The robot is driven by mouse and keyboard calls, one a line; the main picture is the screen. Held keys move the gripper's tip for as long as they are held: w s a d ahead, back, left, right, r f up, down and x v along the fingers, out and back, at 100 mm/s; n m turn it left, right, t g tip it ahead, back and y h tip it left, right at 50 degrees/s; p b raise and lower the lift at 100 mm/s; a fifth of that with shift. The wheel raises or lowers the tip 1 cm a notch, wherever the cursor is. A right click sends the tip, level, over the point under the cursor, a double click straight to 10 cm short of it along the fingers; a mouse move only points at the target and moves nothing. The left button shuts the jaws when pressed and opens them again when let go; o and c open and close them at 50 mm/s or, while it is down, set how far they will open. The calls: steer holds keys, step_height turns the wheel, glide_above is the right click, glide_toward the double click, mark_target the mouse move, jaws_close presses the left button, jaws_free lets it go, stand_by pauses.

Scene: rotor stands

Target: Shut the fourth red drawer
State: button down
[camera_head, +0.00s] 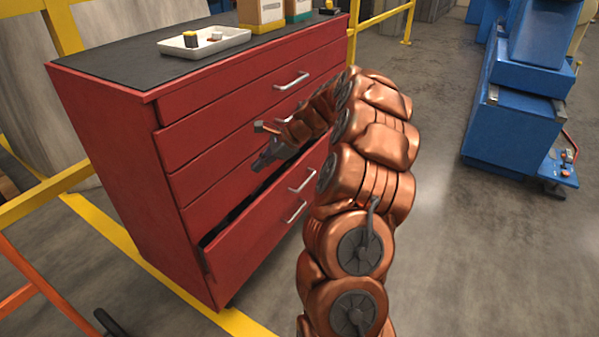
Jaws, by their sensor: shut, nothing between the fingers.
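A red cabinet (130,165) with several drawers stands at the left. One low drawer, which I take to be the fourth red drawer (245,235), is pulled out. My gripper (257,166) is dark grey, shut and empty. It appears in front of the upper drawer fronts, above the pulled-out drawer's top edge. I cannot tell whether it touches anything. My copper arm hides the right end of the drawers.
A white tray (205,42) with small parts and some boxes (262,14) stand on the dark cabinet top. Yellow rails (50,196) run beside the cabinet. Blue machinery (515,120) stands at the right. Open floor (440,260) lies right of my arm.

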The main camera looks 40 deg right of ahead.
steer(key=s+d+f+m+t+h, duration=0.1)
steer(key=d+f+m, duration=0.25)
steer(key=d, duration=0.45)
steer(key=s+d+f+m+t+h+b, duration=0.1)
steer(key=d+f+m, duration=0.25)
steer(key=d, duration=0.55)
steer(key=s+d+f+m+t+h, duration=0.1)
steer(key=d+f+m+h, duration=0.2)
steer(key=d, duration=0.5)
steer(key=y+b, duration=0.1)
steer(key=b, duration=0.1)
glide_toward(294, 171)
steer(key=x, duration=0.3)
steer(key=s+f+x, duration=0.1)
steer(key=x, duration=0.1)
steer(key=shift+w+a, duration=0.1)
steer(key=shift+w, duration=0.05)
steer(key=shift+w+a, duration=0.2)
steer(key=shift+w, duration=0.45)
steer(key=shift+w+p, duration=0.15)
steer(key=shift+p, duration=0.25)
